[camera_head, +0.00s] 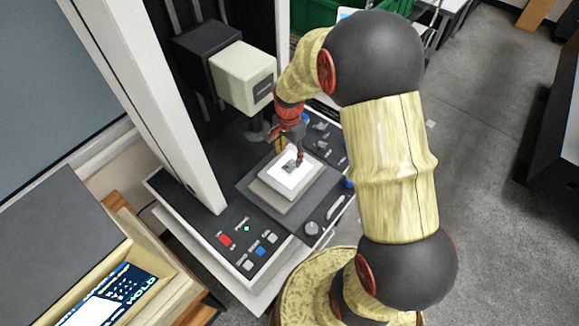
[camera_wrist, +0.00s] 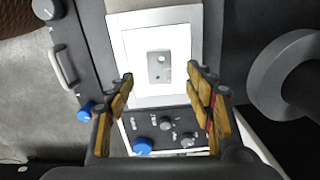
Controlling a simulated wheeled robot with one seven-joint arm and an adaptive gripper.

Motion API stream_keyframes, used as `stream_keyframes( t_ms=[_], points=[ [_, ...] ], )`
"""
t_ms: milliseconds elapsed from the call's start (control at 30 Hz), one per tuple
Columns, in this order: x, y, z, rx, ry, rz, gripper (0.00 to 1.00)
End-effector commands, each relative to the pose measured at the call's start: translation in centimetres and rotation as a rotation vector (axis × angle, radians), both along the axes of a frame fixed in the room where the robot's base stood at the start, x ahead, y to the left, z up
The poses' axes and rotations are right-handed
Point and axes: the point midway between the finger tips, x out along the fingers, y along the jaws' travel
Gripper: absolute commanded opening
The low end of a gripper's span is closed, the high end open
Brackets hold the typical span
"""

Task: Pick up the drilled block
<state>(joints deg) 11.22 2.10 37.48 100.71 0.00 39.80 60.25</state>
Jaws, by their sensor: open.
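The drilled block is a small grey rectangular piece with round holes. It lies on a white plate (camera_wrist: 121,40) and shows between and beyond my fingertips in the wrist view, where the drilled block (camera_wrist: 159,67) is fully visible. In the head view the drilled block (camera_head: 291,166) is a small dark shape, partly hidden by my gripper (camera_head: 299,152). My gripper (camera_wrist: 160,80) is open and empty, its yellow-padded fingers spread to the left and right of the block in the picture. I cannot tell the exact height of the fingertips above the block.
The plate sits on a raised grey stage (camera_head: 262,198) of the machine. A black-and-cream measuring head (camera_head: 243,77) hangs close to my gripper's left, beside a white column (camera_head: 160,90). Buttons and knobs (camera_head: 312,228) surround the stage. A grey cylindrical part (camera_wrist: 275,85) is at right in the wrist view.

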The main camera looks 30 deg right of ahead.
Motion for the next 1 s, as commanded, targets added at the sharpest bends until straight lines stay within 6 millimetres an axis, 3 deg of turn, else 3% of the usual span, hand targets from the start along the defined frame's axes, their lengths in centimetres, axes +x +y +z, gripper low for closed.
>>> stream_keyframes(
  t_ms=[500,767,1000],
  points=[
    [0.1,-0.5,-6.0,0.0,0.001,0.002,0.53],
    [0.1,-0.5,-6.3,-0.001,-0.001,0.002,0.53],
    [0.1,-0.5,-6.3,-0.001,-0.001,0.003,0.41]
  ],
)
